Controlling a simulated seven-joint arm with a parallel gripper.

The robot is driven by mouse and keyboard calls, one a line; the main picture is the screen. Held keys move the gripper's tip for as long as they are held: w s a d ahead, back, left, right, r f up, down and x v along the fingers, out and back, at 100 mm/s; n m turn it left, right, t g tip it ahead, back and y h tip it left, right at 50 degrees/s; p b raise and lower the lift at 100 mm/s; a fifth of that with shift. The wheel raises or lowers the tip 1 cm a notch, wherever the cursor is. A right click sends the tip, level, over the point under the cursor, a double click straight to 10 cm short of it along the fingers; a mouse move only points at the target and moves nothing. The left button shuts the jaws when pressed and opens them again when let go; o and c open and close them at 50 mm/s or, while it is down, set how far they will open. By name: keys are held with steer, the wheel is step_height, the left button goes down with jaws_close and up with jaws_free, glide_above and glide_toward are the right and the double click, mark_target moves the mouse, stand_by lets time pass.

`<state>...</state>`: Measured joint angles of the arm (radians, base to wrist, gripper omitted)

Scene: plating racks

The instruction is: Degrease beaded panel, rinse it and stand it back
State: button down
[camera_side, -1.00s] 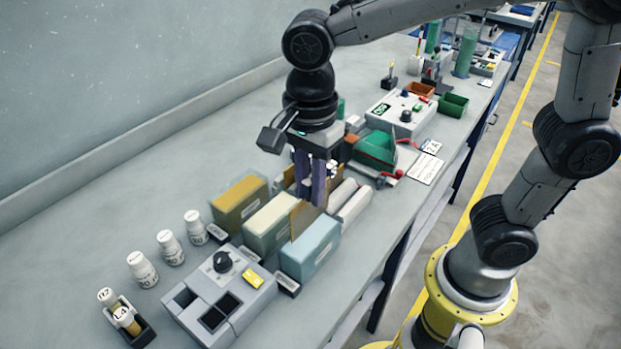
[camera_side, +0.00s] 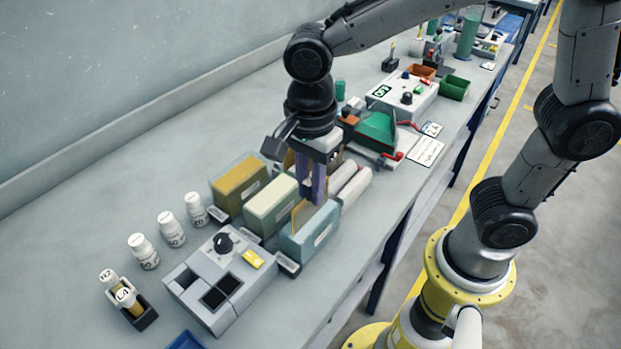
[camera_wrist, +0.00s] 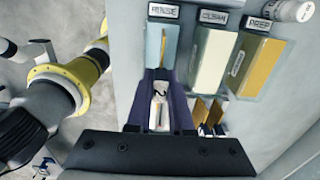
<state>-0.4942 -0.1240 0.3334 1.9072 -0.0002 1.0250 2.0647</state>
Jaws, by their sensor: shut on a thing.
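My gripper (camera_side: 311,187) is shut on a thin amber-brown panel (camera_side: 298,216). The panel stands upright, its lower part hidden inside the pale blue rinse tank (camera_side: 311,241). In the wrist view the panel (camera_wrist: 164,46) shows as a thin strip at the rinse tank (camera_wrist: 152,52), beyond my fingers (camera_wrist: 160,78). Beads on it are too small to make out. The cream clean tank (camera_side: 271,208) and the mustard prep tank (camera_side: 238,188) stand in a row to the left. Other brown panels (camera_wrist: 200,108) stand in a rack, partly hidden in the side view.
A grey control box with a knob (camera_side: 222,243) and dark openings stands in front of the tanks. Several white bottles (camera_side: 171,228) and a small vial holder (camera_side: 146,318) are at left. White cylinders (camera_side: 352,187) lie close right of my gripper. A green-topped device (camera_side: 376,133) stands farther back.

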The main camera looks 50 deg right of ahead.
mark_target(311, 207)
steer(key=shift+f, duration=2.4)
stand_by(1.4)
steer(key=shift+r, duration=4.25)
steer(key=shift+d+f+n, duration=0.1)
steer(key=shift+d+n, duration=0.05)
steer(key=shift+n, duration=0.65)
steer(key=w+d+m, duration=0.1)
steer(key=d, duration=1.3)
steer(key=shift+w+m, duration=0.3)
steer(key=shift+w, duration=0.05)
